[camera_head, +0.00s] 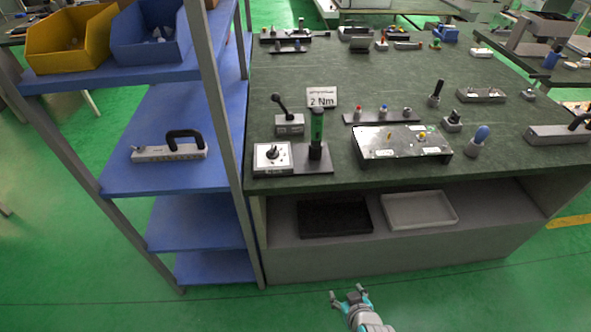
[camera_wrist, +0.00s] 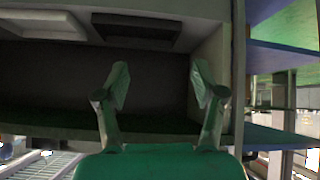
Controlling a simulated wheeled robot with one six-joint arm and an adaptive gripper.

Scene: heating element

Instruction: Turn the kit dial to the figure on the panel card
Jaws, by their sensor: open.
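A white card reading "2 Nm" (camera_head: 321,97) stands on the green bench top. In front of it is a white box with a dark dial (camera_head: 272,156), at the bench's front left corner; where the dial points is too small to read. A green-handled tool (camera_head: 317,130) stands upright on a black base beside the box. My gripper (camera_head: 348,293) is low in front of the bench, below the top and well apart from the dial. In the wrist view my gripper (camera_wrist: 160,85) is open, with nothing between its fingers.
A blue shelf rack (camera_head: 170,175) stands left of the bench, its post close to the dial box. A panel board (camera_head: 400,145) lies right of the green tool. Under the top, a black tray (camera_head: 335,233) and a grey tray (camera_head: 418,224) sit on a shelf. Green floor in front is free.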

